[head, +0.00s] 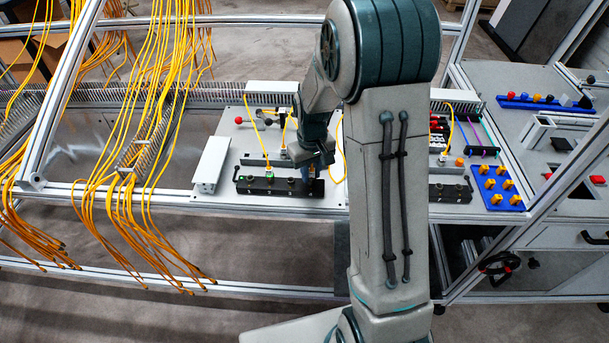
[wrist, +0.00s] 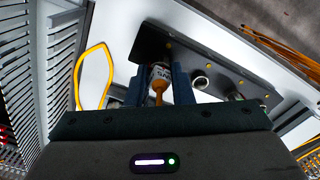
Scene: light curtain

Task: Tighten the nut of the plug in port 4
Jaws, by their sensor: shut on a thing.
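The black port block (head: 262,188) lies on the white panel left of my arm in the head view. It also shows in the wrist view (wrist: 222,72). My gripper (head: 308,178) is over its right end in the head view. In the wrist view, the blue fingers of my gripper (wrist: 160,82) are shut on either side of a plug (wrist: 160,74) with a silver nut and an orange cable end. The plug stands against the block's end port. Its thread and seating are hidden, and I cannot read the port number.
Open ports (wrist: 201,83) sit beside the held plug. A yellow cable (wrist: 92,75) loops close to my gripper on the left. Hanging yellow cables (head: 130,120) and a white box (head: 211,164) are left of the block. A second port block (head: 450,192) lies right of my arm.

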